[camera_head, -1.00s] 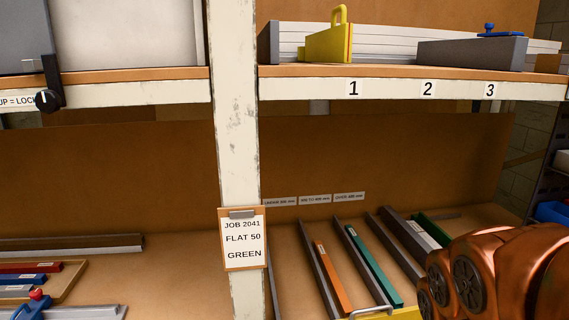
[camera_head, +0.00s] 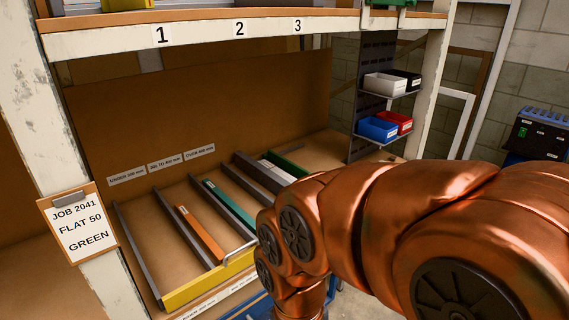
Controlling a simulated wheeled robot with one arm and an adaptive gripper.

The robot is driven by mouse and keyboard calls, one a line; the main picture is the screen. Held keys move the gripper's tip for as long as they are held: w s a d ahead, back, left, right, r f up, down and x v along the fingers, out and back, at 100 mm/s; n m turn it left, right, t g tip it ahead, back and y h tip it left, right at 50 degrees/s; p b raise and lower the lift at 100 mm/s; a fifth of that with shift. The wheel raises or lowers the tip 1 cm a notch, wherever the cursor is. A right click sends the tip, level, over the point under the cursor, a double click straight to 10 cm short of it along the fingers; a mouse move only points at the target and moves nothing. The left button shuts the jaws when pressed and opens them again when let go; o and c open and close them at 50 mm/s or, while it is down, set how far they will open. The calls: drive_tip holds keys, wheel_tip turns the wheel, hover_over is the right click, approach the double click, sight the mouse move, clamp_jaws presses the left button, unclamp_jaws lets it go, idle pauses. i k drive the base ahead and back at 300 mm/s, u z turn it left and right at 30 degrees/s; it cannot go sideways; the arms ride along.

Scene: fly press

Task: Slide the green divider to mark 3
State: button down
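A green piece (camera_head: 388,14) sits on the upper shelf at the top edge of the picture, to the right of mark 3; its upper part is cut off, so I cannot tell for sure that it is the divider. The marks 1 (camera_head: 162,35), 2 (camera_head: 239,28) and 3 (camera_head: 298,26) are black numerals on the white front edge of the shelf (camera_head: 200,32). Part of a yellow divider (camera_head: 125,4) shows above mark 1. My copper arm crosses the lower right, below the shelf. My gripper is out of view.
The lower bay holds grey dividers, an orange bar (camera_head: 199,234), a teal bar (camera_head: 229,204) and a yellow front rail (camera_head: 205,280). A job card (camera_head: 78,226) hangs on the left post.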

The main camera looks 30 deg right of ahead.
sight(293, 170)
drive_tip(key=u, duration=0.1)
drive_tip(key=k, duration=0.95)
drive_tip(key=z, duration=0.9)
drive_tip(key=i, duration=1.45)
drive_tip(key=u, duration=0.65)
